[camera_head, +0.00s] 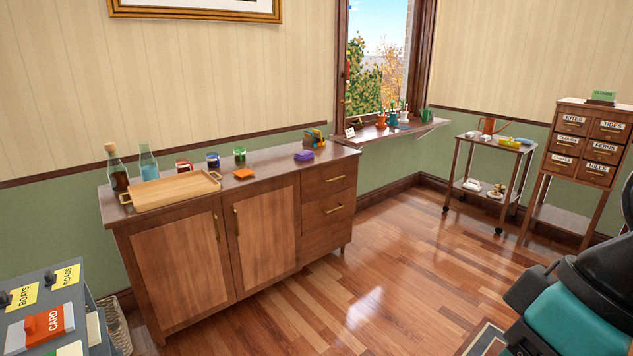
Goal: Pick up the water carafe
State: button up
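A clear glass carafe (148,163) with a pale blue tint stands upright at the back left of the wooden sideboard's top. It is behind a light wooden tray (165,195), which may hide part of its base. A dark brown bottle (117,172) stands just to its left, with a small gap between them. My gripper is not in view, so whether it is open or holds anything does not show.
Jars of red, blue and green (239,155) stand right of the carafe. The sideboard (260,225) has open wooden floor (400,270) in front. A grey cabinet (40,290) is at lower left.

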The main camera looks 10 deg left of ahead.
aim_at(148, 164)
jog(key=u, duration=0.1)
jog(key=i, duration=2.5)
jog(key=u, duration=1.45)
jog(key=i, duration=1.25)
jog(key=u, duration=0.5)
jog(key=i, duration=0.45)
jog(key=u, duration=0.05)
